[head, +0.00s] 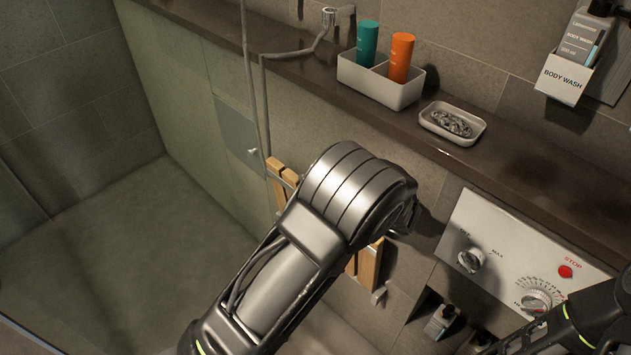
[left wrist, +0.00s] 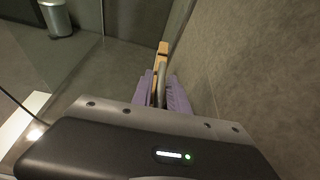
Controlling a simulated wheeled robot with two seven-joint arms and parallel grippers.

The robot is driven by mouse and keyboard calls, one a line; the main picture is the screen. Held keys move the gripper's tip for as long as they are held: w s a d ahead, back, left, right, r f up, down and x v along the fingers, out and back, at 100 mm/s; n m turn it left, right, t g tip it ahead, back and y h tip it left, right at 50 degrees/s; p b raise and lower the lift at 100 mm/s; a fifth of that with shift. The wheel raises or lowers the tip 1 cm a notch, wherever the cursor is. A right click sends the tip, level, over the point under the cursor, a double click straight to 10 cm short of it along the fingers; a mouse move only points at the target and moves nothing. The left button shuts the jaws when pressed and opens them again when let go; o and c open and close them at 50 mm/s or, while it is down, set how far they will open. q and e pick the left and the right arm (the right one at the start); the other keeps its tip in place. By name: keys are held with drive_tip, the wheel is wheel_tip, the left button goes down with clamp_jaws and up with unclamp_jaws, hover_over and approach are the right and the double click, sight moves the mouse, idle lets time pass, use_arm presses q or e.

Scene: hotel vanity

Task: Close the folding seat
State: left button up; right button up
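The folding seat has light wooden slats (head: 281,180), shown in the head view against the wall behind my left arm, which hides its middle. More of its slats (head: 368,264) show below that arm. In the left wrist view the seat (left wrist: 161,55) is seen nearly edge-on, standing steep beside the wall, with a curved grey bar near it. My left gripper (left wrist: 162,92) has two purple finger pads set apart, one on each side of the seat's edge; contact is unclear. The left fingers are hidden in the head view. Only part of my right arm shows at the lower right, without its fingers.
A dark ledge (head: 300,82) above the seat bears a white caddy (head: 385,88) with two bottles and a soap dish (head: 452,123). A control panel (head: 510,262) is to the right. The shower floor (head: 130,260) on the left is clear.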

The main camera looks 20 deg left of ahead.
use_arm(q)
drive_tip(key=v, duration=0.6)
drive_tip(key=shift+s+d+r, duration=0.1)
drive_tip(key=shift+d+r, duration=0.1)
drive_tip(key=shift+d, duration=0.05)
drive_tip(key=shift+c, duration=0.2)
